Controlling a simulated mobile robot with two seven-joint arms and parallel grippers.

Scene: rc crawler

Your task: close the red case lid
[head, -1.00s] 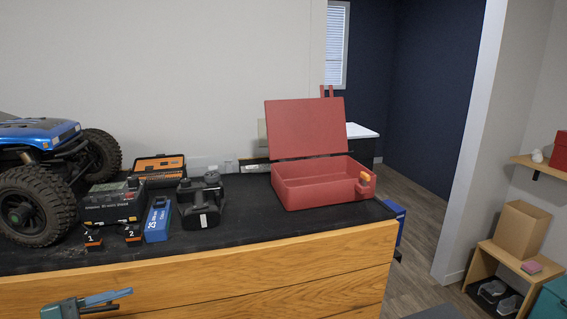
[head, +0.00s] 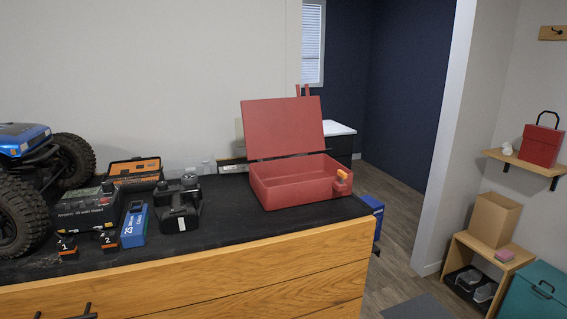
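The red case (head: 290,191) sits near the right end of the black bench top. Its lid (head: 284,128) stands open, tilted up and back behind the box. An orange and red latch (head: 342,181) shows at the box's front right corner. The inside of the box looks empty from here, though the front wall hides part of its floor. Neither of my grippers shows clearly in the head view.
Left of the case stand a black drill-like tool (head: 178,204), a blue box (head: 134,224), a charger (head: 89,208) and an orange-black case (head: 134,172). A blue crawler (head: 24,144) is at far left.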

